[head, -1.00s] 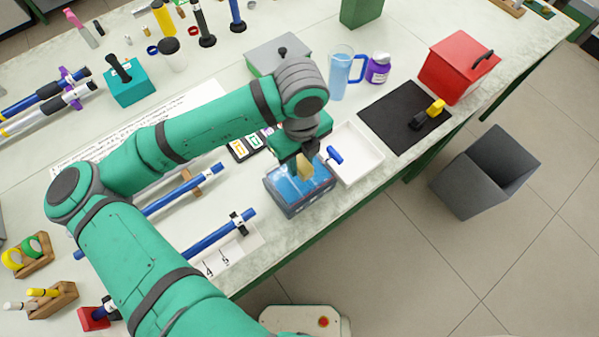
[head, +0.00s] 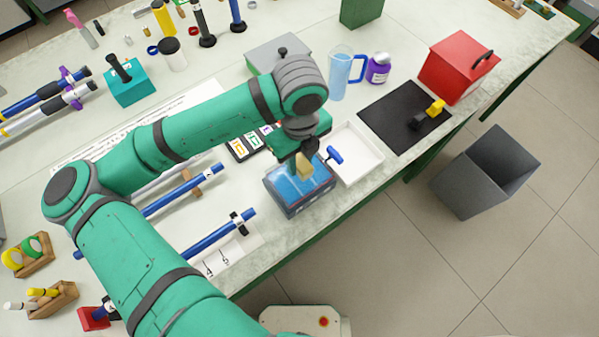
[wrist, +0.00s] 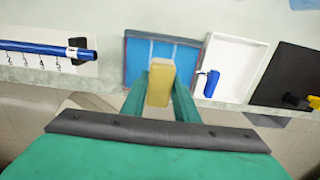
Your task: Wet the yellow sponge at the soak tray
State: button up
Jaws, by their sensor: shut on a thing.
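The yellow sponge (head: 304,166) is a small pale-yellow block held in my gripper (head: 306,152). It shows upright between the two green fingers in the wrist view (wrist: 160,82), where my gripper (wrist: 160,92) is shut on it. The soak tray (head: 299,208) is a blue-grey open box with blue water inside, near the table's front edge. It lies directly beyond the sponge in the wrist view (wrist: 128,62). The sponge is over the tray; I cannot tell whether its lower end touches the water.
A white tray (head: 366,163) with a blue-handled tool (head: 333,155) sits right beside the soak tray. A black mat (head: 390,112) lies further right. Blue rods (head: 215,236) lie to the left. A grey bin (head: 465,180) stands on the floor.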

jog(key=shift+r, duration=1.9)
